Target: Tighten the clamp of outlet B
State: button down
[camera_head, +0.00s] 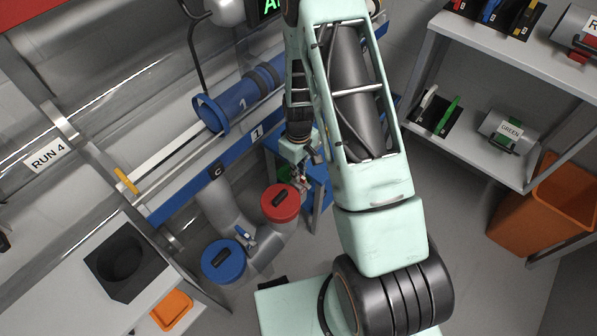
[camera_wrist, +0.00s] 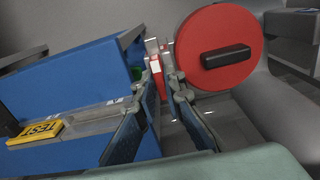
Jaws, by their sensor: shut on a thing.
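A pipe branch with a red round cap (camera_head: 281,203) with a black grip bar stands below the blue rail; the red cap fills the upper right of the wrist view (camera_wrist: 235,75). My gripper (camera_head: 301,178) is at the upper right side of this cap. In the wrist view, its fingers (camera_wrist: 163,75) are close together on a small red and white piece (camera_wrist: 154,58), which looks like the clamp lever beside the red cap. The fingers hide most of it. A second branch has a blue cap (camera_head: 222,272) and a blue clamp lever (camera_head: 244,236). I cannot read a letter B.
A blue table (camera_head: 318,172) stands close behind my gripper; a yellow TEST block (camera_wrist: 36,132) shows in the wrist view. Shelves (camera_head: 470,62) and an orange bin (camera_head: 530,225) are at right.

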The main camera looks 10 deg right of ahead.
jog(key=shift+m, duration=0.3)
jog(key=m, duration=0.4)
jog(key=shift+m+b, duration=0.3)
jog(key=shift+b, duration=0.1)
jog(key=m, duration=0.9)
jog(key=shift+m+p, duration=0.4)
jog(key=shift+m, duration=1.3)
jog(key=c, duration=2)
grip_release()
